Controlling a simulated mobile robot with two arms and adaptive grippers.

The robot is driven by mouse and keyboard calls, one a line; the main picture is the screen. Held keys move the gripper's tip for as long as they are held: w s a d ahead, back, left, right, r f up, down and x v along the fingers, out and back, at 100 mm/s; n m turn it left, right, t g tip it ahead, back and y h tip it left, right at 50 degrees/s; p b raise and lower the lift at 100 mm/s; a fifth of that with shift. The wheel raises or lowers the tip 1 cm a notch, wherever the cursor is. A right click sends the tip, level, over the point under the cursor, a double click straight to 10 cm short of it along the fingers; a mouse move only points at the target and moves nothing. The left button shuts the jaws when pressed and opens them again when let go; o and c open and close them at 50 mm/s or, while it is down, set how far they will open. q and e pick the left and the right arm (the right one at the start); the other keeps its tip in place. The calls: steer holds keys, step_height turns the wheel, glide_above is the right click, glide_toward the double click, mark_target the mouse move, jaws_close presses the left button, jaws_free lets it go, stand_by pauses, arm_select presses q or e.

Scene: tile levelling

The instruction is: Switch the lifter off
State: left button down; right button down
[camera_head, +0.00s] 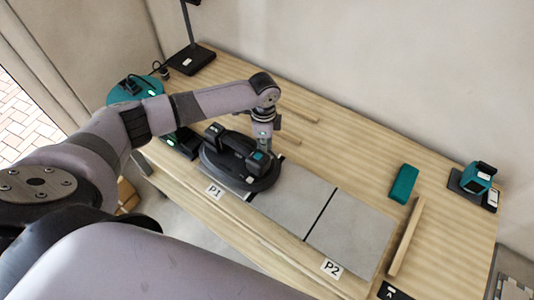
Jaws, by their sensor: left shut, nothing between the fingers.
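The lifter (238,162) is a black oval suction tool with a dark handle and a small teal patch on its right end. It sits flat on the grey tile at the P1 label (215,191). My left gripper (263,146) points down from above, its fingers shut and empty, at the lifter's right end by the teal patch. I cannot tell whether it touches the lifter. A small green light shows on the gripper. My right gripper is not in view. Whether the lifter is on or off cannot be read here.
Grey tiles (350,232) run right to the P2 label (332,268). A teal block (404,183), a wooden strip (406,237) and a teal device (476,178) lie at the right. A teal round item (134,91) and a black stand (188,61) are at back left.

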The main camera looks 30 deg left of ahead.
arm_select(q)
steer(key=shift+f+b, duration=0.55)
steer(key=shift+f, duration=0.55)
stand_by(0.3)
steer(key=shift+r+p, duration=0.45)
steer(key=shift+p, duration=0.05)
step_height(320, 180, up, 6)
steer(key=p, duration=0.6)
steer(key=shift+r+p, duration=0.15)
steer(key=shift+p, duration=0.25)
